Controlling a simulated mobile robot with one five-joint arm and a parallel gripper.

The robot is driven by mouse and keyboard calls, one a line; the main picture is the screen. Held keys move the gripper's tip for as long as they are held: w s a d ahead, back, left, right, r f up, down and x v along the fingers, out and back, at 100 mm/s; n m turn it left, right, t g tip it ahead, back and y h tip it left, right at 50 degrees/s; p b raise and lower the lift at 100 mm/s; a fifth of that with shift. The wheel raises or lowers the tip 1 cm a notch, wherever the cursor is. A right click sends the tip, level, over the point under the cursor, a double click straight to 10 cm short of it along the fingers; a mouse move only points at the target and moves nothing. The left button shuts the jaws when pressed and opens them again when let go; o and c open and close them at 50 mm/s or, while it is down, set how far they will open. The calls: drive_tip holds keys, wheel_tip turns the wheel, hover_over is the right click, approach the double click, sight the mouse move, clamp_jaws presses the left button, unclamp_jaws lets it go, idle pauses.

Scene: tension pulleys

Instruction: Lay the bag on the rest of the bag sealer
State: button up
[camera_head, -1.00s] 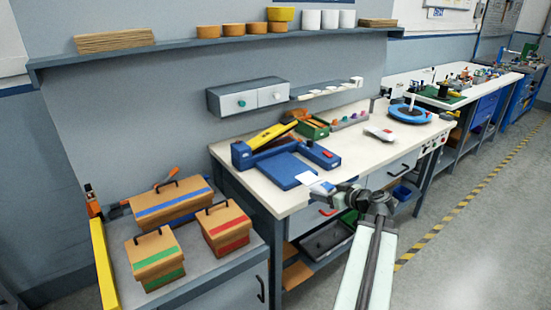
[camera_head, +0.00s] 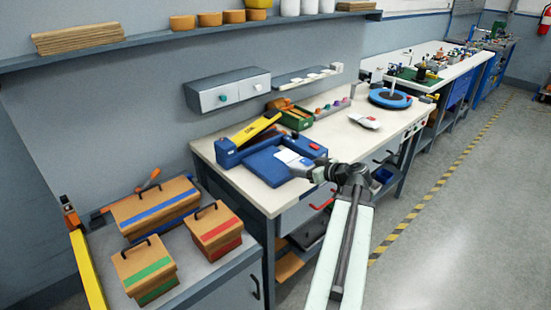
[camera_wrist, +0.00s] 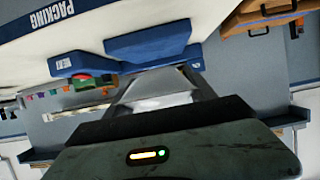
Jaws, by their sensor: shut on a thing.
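The bag sealer is blue with a raised yellow arm (camera_head: 256,129) and stands on the white workbench. Its flat blue rest (camera_head: 262,168) lies in front, and it also shows in the wrist view (camera_wrist: 148,42). A blue block with a red button (camera_head: 314,147) sits at its right end. My gripper (camera_head: 312,174) is at the right front of the rest, shut on the small white bag (camera_head: 289,157). The bag overlaps the rest's right part in the head view; I cannot tell whether it touches. In the wrist view the pale bag (camera_wrist: 160,90) is between the fingers, its far part reaching toward the rest.
A green bin (camera_head: 297,119) stands behind the sealer. Several brown boxes with coloured stripes (camera_head: 215,232) sit on a lower cabinet at left.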

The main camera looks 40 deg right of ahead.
drive_tip(key=b, duration=0.2)
hover_over(277, 165)
drive_tip(key=shift+s+f, duration=0.3)
drive_tip(key=shift+f, duration=0.55)
drive_tip(key=f+b, duration=0.3)
drive_tip(key=f, duration=0.1)
drive_tip(key=shift+w+d, duration=0.1)
drive_tip(key=shift+w, duration=0.2)
drive_tip(key=shift+r, duration=0.25)
drive_tip(key=shift+f, duration=0.15)
drive_tip(key=o, duration=1.6)
